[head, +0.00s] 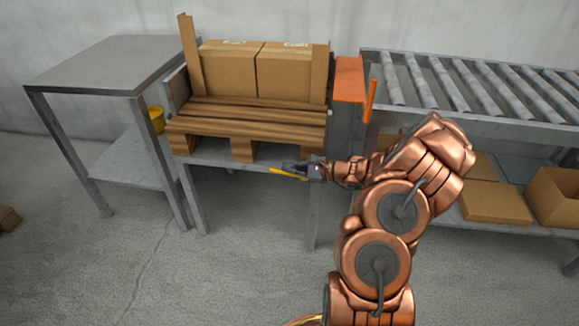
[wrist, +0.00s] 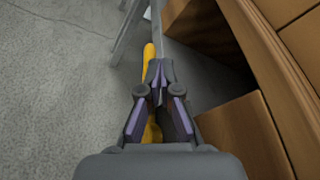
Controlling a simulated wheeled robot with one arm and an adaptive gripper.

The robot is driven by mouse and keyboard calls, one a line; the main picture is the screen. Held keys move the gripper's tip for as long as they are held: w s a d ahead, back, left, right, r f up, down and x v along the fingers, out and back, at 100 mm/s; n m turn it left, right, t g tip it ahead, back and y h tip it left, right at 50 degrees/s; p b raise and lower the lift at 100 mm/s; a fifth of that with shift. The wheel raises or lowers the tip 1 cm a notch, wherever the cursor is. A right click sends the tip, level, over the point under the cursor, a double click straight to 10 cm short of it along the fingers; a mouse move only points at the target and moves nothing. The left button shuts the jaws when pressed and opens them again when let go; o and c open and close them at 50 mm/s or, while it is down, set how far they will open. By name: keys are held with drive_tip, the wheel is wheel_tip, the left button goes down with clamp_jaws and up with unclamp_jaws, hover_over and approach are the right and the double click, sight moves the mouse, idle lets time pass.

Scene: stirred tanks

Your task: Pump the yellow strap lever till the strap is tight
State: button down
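The yellow strap lever (head: 288,174) shows at the front of the pallet stand, just below the pallet's front edge. In the wrist view, the lever (wrist: 149,52) runs beneath my fingers, showing beyond the tips and again between the finger bases. My gripper (head: 295,167) is over the lever, with its fingers close together at the tips (wrist: 158,70). The lever passes behind the left finger, and I see no part of it between the tips. Whether the fingers touch it is hidden. Two cardboard boxes (head: 256,72) stand on the wooden pallet (head: 250,115). No strap can be made out.
A grey metal table (head: 105,65) stands at the left, with a yellow container (head: 156,119) near its right side. An orange guard (head: 350,78) and a roller conveyor (head: 470,85) are at the right. Boxes (head: 495,203) lie below the conveyor. The floor in front is clear.

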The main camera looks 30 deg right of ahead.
sight(299, 159)
drive_tip(key=shift+s+a+f+b, duration=0.1)
drive_tip(key=shift+a+f+b, duration=0.1)
drive_tip(key=shift+f, duration=0.3)
drive_tip(key=shift+a+f+b, duration=0.1)
drive_tip(key=shift+f+b, duration=0.1)
drive_tip(key=shift+f, duration=0.25)
idle(0.5)
drive_tip(key=shift+f, duration=0.2)
drive_tip(key=shift+w+a+r, duration=0.1)
drive_tip(key=shift+w+a, duration=0.2)
drive_tip(key=shift+a, duration=0.15)
idle(0.6)
drive_tip(key=shift+r, duration=0.15)
drive_tip(key=shift+d+r+p, duration=0.45)
drive_tip(key=shift+p, duration=0.2)
drive_tip(key=shift+h, duration=0.3)
drive_tip(key=d+r+p, duration=0.1)
drive_tip(key=s+d+r+p, duration=0.1)
drive_tip(key=d+r, duration=0.1)
drive_tip(key=shift+d+r+p, duration=0.25)
drive_tip(key=shift+r+p, duration=0.05)
drive_tip(key=shift+p, duration=0.1)
drive_tip(key=shift+s+a, duration=0.2)
drive_tip(key=shift+a, duration=0.2)
